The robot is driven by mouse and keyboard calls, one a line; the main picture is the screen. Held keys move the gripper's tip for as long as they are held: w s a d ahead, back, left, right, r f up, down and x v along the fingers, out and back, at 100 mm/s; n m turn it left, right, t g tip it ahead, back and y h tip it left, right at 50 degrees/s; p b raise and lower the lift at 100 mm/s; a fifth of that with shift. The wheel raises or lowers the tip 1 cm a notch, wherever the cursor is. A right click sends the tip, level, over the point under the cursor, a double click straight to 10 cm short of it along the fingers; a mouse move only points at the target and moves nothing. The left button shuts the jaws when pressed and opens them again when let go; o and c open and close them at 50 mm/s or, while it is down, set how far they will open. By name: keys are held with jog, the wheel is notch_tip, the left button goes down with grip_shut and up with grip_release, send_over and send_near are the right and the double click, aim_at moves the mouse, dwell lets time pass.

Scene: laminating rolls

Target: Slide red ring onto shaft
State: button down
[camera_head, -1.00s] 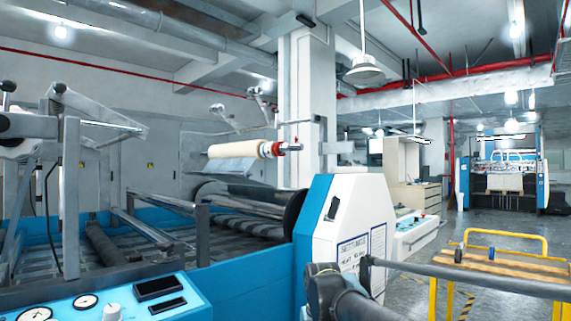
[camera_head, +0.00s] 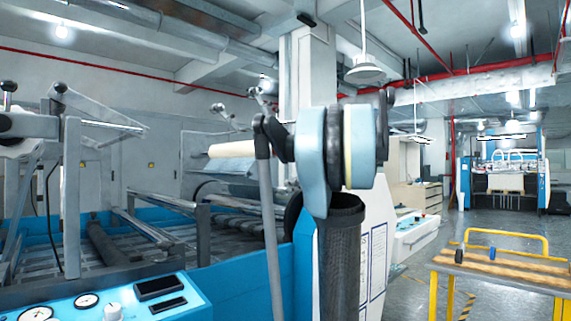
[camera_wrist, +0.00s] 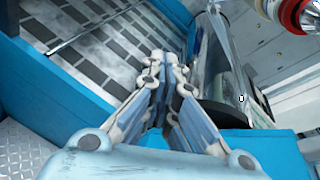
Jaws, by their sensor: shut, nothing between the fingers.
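In the wrist view the red ring (camera_wrist: 292,14) is at the top right corner, cut off by the frame edge. It appears to sit around the silver shaft end (camera_wrist: 268,8). My gripper (camera_wrist: 168,85) is shut and empty, its fingers close together, to the left of and apart from the ring. In the head view the cream roll (camera_head: 231,150) shows at the middle left. My arm covers its right end, so the ring and shaft end are hidden there. I cannot make out my gripper in the head view.
The laminating machine's blue frame (camera_head: 240,292) and its rollers lie at the left and below. Its white end housing (camera_head: 377,240) is partly behind my arm. A yellow trolley (camera_head: 505,232) with a dark and a blue item on top stands at the right. Floor around it is open.

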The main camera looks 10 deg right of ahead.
jog(key=w+d+r+m+t, duration=0.4)
jog(key=w+d+r+m, duration=0.2)
jog(key=w+d+r, duration=0.4)
jog(key=s+a+x, duration=0.1)
jog(key=a+x, duration=0.1)
jog(key=x, duration=1)
jog(key=shift+a+r+m+y, duration=0.3)
jog(key=shift+r, duration=0.1)
jog(key=shift+w, duration=0.15)
jog(key=shift+x, duration=0.75)
